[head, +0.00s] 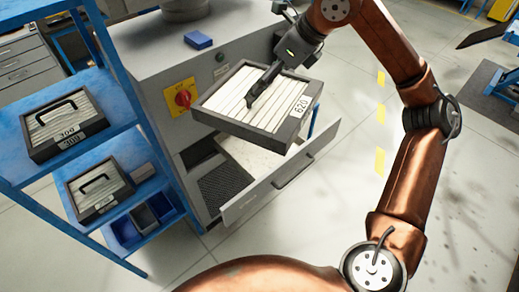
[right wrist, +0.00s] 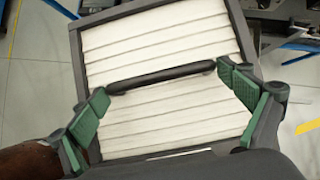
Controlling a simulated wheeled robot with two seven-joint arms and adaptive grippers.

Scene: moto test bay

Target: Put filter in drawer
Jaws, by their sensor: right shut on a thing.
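The filter (head: 228,97), a dark-framed panel with white pleats and a "620" label, is held tilted above the open drawer (head: 262,198) of the grey cabinet. My right gripper (head: 262,86) is shut on the filter's black handle; in the right wrist view the green-padded fingers (right wrist: 163,90) are at the two ends of the handle (right wrist: 160,77), with the white pleats (right wrist: 150,130) behind. The filter hides part of the drawer's back and right side. The drawer shows a pale floor and a dark grille at its left. My left gripper is not in view.
A blue shelf rack (head: 110,75) stands left of the cabinet, holding a "300" filter (head: 62,122), another filter (head: 98,190) and blue bins (head: 145,215). A red knob (head: 183,98) is on the cabinet front. A blue box (head: 198,40) lies on top.

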